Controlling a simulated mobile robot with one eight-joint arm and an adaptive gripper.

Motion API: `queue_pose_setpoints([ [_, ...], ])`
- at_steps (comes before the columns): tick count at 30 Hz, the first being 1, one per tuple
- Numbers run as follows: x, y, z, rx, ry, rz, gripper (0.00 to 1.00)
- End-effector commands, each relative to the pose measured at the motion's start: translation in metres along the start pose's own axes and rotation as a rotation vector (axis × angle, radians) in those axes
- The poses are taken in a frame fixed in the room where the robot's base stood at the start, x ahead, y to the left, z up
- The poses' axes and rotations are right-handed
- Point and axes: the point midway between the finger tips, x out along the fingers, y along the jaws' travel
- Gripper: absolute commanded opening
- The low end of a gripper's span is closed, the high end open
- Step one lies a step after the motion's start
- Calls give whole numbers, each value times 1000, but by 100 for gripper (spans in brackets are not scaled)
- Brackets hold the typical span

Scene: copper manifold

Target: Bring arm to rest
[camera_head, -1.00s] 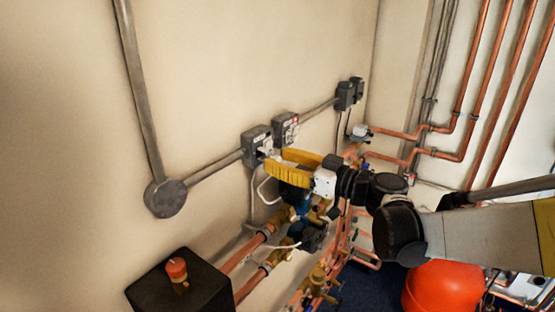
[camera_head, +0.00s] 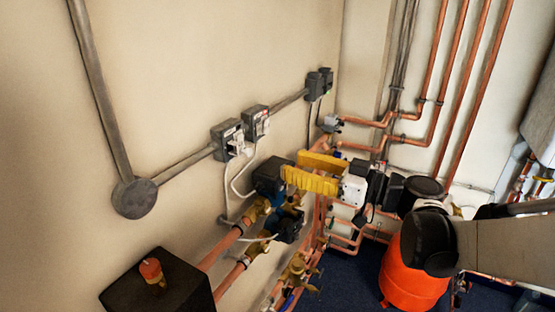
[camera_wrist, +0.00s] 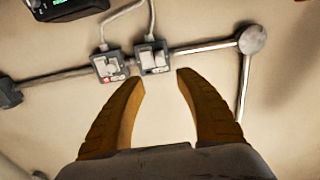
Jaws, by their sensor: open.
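My gripper (camera_head: 298,168) has yellow fingers that stand apart with nothing between them. In the head view it is in front of the wall, to the right of and below the two grey wall sockets and above the copper pipework. In the wrist view my gripper (camera_wrist: 158,80) shows both fingers spread, pointing at the wall with the sockets beyond their tips. The left socket (camera_head: 228,138) and the right socket (camera_head: 256,122) have white plugs in them, with white cables hanging down. The fingers are apart from both sockets.
Blue pumps (camera_head: 268,176) on copper pipes (camera_head: 228,240) lie just left of and below my gripper. A black box (camera_head: 160,285) with a red-topped knob is at lower left. A red tank (camera_head: 408,275) stands under my arm. Vertical copper pipes (camera_head: 470,85) run at right.

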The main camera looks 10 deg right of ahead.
Motion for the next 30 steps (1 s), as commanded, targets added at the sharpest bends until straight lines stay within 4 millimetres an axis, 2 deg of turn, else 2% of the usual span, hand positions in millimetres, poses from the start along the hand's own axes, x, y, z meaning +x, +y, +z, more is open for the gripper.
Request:
queue_pose_setpoints([
  [10, -2, -1, 1, 3, -4, -1, 41],
  [13, 0, -11, 16, 41, -58, -2, 41],
  [14, 2, -16, 26, 65, -93, 0, 41],
  [17, 1, -45, 75, 183, -274, 27, 41],
  [20, -17, -78, 139, 314, -504, 123, 41],
  [21, -30, -88, 164, 358, -592, 183, 41],
  [24, -68, -105, 216, 429, -761, 365, 41],
  [27, -106, -110, 250, 450, -852, 551, 41],
  [30, -136, -108, 268, 445, -883, 698, 41],
])
